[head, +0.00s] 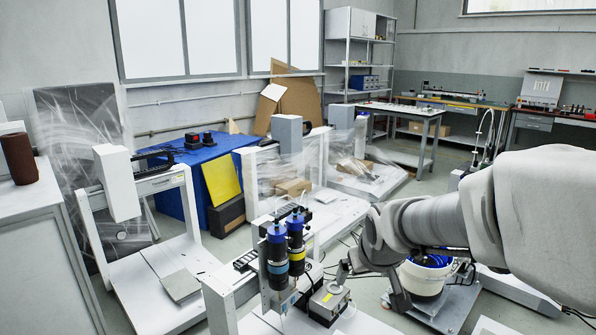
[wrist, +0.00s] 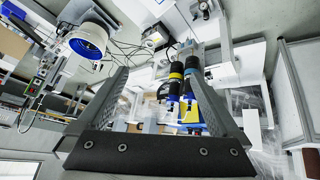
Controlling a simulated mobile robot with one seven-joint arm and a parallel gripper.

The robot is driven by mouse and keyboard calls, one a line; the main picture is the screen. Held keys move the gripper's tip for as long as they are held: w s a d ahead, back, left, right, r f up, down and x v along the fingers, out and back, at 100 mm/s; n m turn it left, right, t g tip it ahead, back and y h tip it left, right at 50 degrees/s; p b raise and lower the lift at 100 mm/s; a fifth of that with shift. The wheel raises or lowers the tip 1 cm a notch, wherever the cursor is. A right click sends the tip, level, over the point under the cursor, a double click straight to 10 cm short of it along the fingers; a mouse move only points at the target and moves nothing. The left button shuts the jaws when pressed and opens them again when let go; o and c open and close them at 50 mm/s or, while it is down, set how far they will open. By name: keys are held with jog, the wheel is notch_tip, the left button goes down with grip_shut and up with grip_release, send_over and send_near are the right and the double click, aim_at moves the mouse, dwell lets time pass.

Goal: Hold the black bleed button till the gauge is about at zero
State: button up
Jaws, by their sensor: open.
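I cannot make out the black bleed button or the gauge in either view. A small grey box with a yellow label (head: 328,303) sits at the foot of the near gantry, close to the end of my arm; its details are too small to read. Two blue-and-black cylinders, one with a yellow band (head: 296,245) and one beside it (head: 277,256), stand upright on the gantry. They also show between my fingers in the wrist view (wrist: 174,82). My gripper (wrist: 163,78) is open, its fingers wide apart with nothing held between them.
A white bucket with a blue rim (head: 424,280) stands right of the gantry, below my arm. Cables lie on the floor around it. More white gantries stand left and behind. A blue-covered table (head: 180,200) is at the back left. A workbench (head: 415,112) is farther back.

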jog(key=s+d+r+m+g, duration=0.1)
jog(key=s+r, duration=0.1)
jog(key=s, duration=0.9)
jog(key=s+r+m, duration=0.1)
jog(key=s+r, duration=0.1)
jog(key=s, duration=0.8)
notch_tip(320, 180, up, 27)
jog(key=p, duration=2.7)
jog(key=shift+s+d+r, duration=0.15)
jog(key=shift+s+r, duration=0.05)
jog(key=shift+s, duration=0.15)
